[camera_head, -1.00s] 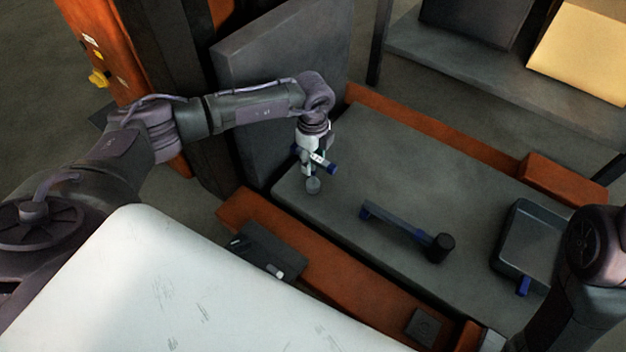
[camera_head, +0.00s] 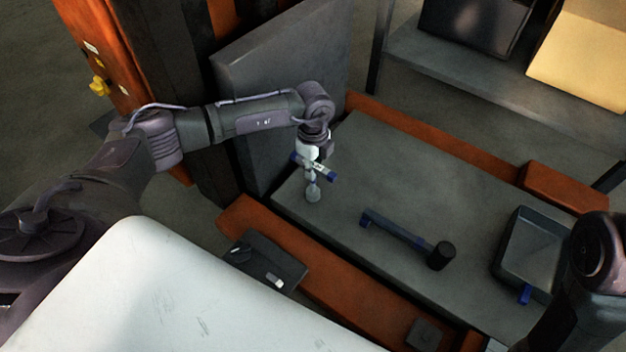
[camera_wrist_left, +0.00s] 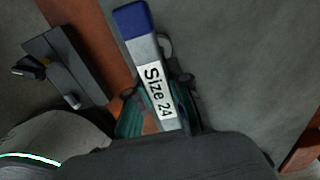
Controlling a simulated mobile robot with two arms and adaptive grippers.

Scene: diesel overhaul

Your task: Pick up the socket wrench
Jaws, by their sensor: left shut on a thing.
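The socket wrench (camera_head: 324,170) is a grey bar with blue ends and a grey socket at its lower end. It is at the left end of the grey work surface (camera_head: 345,165) in the head view. My left gripper (camera_head: 314,160) is shut on its bar. The socket points down; I cannot tell whether it touches the surface. In the left wrist view the wrench (camera_wrist_left: 150,70) shows a "Size 24" label and a blue end between the fingers. My right arm shows at the lower right, but its gripper is out of view.
A dark tray (camera_head: 528,245) lies farther right. Orange beams (camera_head: 300,270) border the surface. A dark upright panel (camera_head: 275,90) stands close behind my left arm.

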